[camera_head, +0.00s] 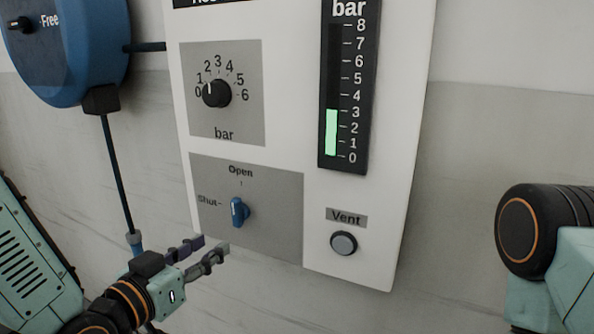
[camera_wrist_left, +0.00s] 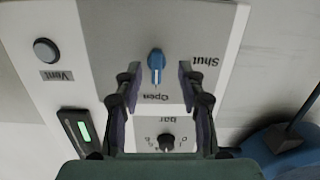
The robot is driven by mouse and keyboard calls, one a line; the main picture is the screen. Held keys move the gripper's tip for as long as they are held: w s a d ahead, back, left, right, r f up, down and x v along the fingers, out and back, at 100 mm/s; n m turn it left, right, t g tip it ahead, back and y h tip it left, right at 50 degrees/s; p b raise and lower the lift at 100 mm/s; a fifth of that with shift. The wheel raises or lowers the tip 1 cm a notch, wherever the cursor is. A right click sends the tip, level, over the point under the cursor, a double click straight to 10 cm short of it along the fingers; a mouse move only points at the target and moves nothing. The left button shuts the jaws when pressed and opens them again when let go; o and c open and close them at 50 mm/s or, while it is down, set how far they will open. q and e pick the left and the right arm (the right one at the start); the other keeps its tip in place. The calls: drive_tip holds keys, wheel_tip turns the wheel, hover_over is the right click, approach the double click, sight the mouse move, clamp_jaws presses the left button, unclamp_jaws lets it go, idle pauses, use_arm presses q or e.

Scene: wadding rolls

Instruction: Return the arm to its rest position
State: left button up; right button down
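My left gripper (camera_head: 212,245) is at the lower left of the head view, in front of the lower edge of the white panel (camera_head: 385,225). Its two fingers are apart, with nothing between the tips. A blue valve knob (camera_head: 239,211) is on the grey plate above the fingertips, its handle roughly upright toward "Open". In the left wrist view the knob (camera_wrist_left: 156,66) shows between the open fingers (camera_wrist_left: 159,80), seemingly beyond them and not touched. My right arm (camera_head: 545,235) shows at the right edge; its gripper is outside the view.
The panel also carries a black dial (camera_head: 217,94), a bar gauge (camera_head: 332,130) lit green to nearly 3, and a grey Vent button (camera_head: 343,243). A blue round housing (camera_head: 70,55) hangs at the upper left with a dark rod (camera_head: 117,175) below it. Bare wall lies right of the panel.

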use_arm(q)
drive_tip(key=s+a+f+n+g+y, duration=0.15)
drive_tip(key=s+f+g, duration=0.4)
drive_tip(key=f, duration=0.55)
drive_tip(key=s+a+f+n+g+y, duration=0.15)
drive_tip(key=s+f+g+y, duration=0.35)
drive_tip(key=f, duration=0.6)
drive_tip(key=s+f+g, duration=0.1)
drive_tip(key=s+f, duration=0.2)
drive_tip(key=s, duration=0.3)
drive_tip(key=s+f+g, duration=0.2)
drive_tip(key=s+f, duration=0.2)
drive_tip(key=s, duration=0.3)
drive_tip(key=s+f+g+h, duration=0.1)
drive_tip(key=s+f+g, duration=0.1)
drive_tip(key=s+f, duration=0.2)
drive_tip(key=s, duration=0.3)
drive_tip(key=shift+a+n, duration=0.3)
